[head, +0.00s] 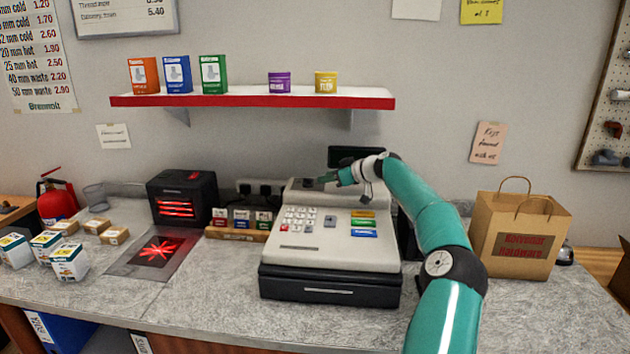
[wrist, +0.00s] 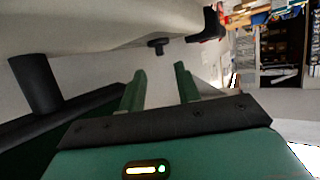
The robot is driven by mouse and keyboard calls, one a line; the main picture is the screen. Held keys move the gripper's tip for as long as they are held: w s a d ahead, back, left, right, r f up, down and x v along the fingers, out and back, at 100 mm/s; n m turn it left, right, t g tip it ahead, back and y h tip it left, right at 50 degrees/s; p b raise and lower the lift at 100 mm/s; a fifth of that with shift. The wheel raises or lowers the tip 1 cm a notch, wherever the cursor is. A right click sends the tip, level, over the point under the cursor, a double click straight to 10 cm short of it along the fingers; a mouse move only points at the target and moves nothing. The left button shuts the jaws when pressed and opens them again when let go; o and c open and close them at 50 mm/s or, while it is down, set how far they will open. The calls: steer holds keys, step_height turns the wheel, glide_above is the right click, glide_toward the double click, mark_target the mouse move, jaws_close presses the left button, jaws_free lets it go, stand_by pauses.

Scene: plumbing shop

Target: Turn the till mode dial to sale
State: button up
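The till (head: 330,255) is a pale grey register with a dark drawer, standing mid-counter. My gripper (head: 325,179) is over its upper back part, pointing left. In the wrist view my gripper (wrist: 160,70) has its two green fingers apart, with nothing between them. A small black knob (wrist: 158,46) stands out from a pale surface just beyond the fingertips, roughly in line with the gap; it looks like the mode dial. The fingers appear apart from it. I cannot read its setting or any labels. In the head view I cannot make out the dial clearly.
A black post (wrist: 35,85) and another black part (wrist: 208,25) flank the fingers in the wrist view. A dark display (head: 355,155) stands behind the till. A paper bag (head: 515,240) is to the right, a black scanner box (head: 183,198) to the left. The front counter is clear.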

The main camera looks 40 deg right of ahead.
mark_target(312, 180)
steer(key=x, duration=0.6)
steer(key=shift+w, duration=0.1)
jaws_close()
